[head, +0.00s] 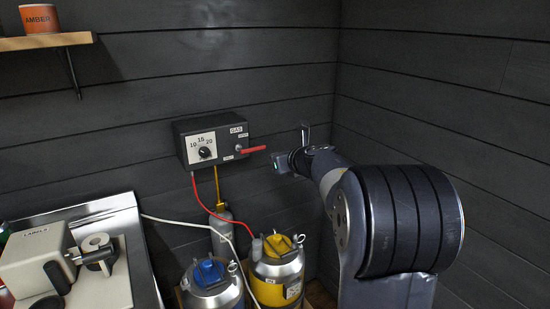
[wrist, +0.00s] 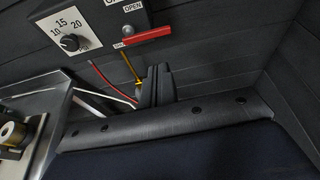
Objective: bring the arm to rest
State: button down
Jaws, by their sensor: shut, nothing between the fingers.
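My gripper (head: 303,132) is raised in front of the dark plank wall near the room's corner, right of the gas box. In the wrist view my gripper (wrist: 157,75) shows its two fingers close together, shut and empty. The black gas box (head: 212,137) is on the wall, with a dial marked 10, 15 and 20 and a red lever (head: 252,149) lying about level and pointing right. The lever also shows in the wrist view (wrist: 147,36), below the word OPEN. The gripper is apart from the lever in the head view.
A yellow-topped keg (head: 277,270) and a blue-topped keg (head: 212,285) stand below the box, with red, yellow and white hoses. A label machine (head: 35,260) sits on a metal counter at left. A shelf (head: 45,41) holds an AMBER cup (head: 39,19). The right wall is bare.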

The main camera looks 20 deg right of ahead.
jog(key=shift+w, duration=0.15)
dwell(0.3)
jog(key=w+a+f+m+t+y+p, duration=0.1)
jog(key=w+a+f+m+y+p, duration=0.5)
jog(key=m, duration=0.8)
jog(key=w+a+f+p, duration=0.2)
jog(key=p, duration=0.2)
jog(key=shift+w+a+m+y+p, duration=0.2)
jog(key=shift+a+m+y+p, duration=0.1)
jog(key=shift+a+y+p, duration=0.1)
jog(key=shift+d, duration=0.1)
